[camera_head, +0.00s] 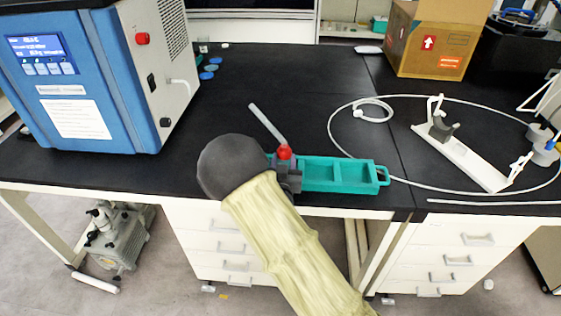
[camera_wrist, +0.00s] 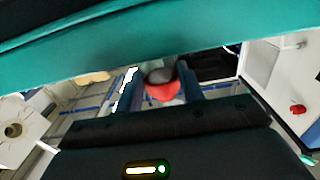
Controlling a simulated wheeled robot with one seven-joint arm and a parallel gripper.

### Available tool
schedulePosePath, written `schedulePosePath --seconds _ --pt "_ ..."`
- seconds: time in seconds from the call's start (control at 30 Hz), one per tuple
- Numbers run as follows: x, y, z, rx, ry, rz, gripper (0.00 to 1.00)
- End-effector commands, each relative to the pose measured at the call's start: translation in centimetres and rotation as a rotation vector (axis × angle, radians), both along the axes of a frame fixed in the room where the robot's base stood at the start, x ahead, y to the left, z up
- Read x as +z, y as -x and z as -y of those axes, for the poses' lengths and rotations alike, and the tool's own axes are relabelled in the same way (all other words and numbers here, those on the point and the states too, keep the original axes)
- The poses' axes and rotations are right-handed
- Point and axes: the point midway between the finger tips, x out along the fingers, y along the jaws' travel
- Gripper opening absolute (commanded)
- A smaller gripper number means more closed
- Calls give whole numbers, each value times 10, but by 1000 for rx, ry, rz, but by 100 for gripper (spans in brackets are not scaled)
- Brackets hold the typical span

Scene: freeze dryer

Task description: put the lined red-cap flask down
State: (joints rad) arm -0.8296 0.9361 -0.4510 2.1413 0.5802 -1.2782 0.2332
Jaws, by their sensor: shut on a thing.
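My gripper (camera_head: 288,172) is at the front edge of the black bench, shut on the red-cap flask. The flask's red cap (camera_head: 284,152) shows just above the jaws, with a pale grey tube rising from it and leaning up to the left. The flask's body is hidden. In the wrist view, the red cap (camera_wrist: 162,91) sits between the two blue fingers of my gripper (camera_wrist: 160,85). A teal rack (camera_head: 338,160) with rectangular openings lies right beside my gripper. I cannot tell whether the flask touches the rack or the bench.
A blue-and-white machine (camera_head: 95,95) with a screen stands at the left. A white hose (camera_head: 332,125) loops on the right of the bench, around a white stand (camera_head: 465,158). A cardboard box (camera_head: 430,42) is at the back right. The bench's middle is mostly clear.

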Motion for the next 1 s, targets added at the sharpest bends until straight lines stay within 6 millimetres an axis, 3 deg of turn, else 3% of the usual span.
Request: schedulePosePath --seconds 0.13,0.17,0.23,0.27,0.67,1.0 --pt "-4 1 -4 7 -1 0 15" --pt "-3 1 -5 8 -1 0 44" --pt "-3 2 -7 11 -1 0 58" --pt "-2 2 -7 12 -1 0 60" --pt "2 3 -9 15 0 0 60" --pt "-1 59 -9 13 1 -2 60"
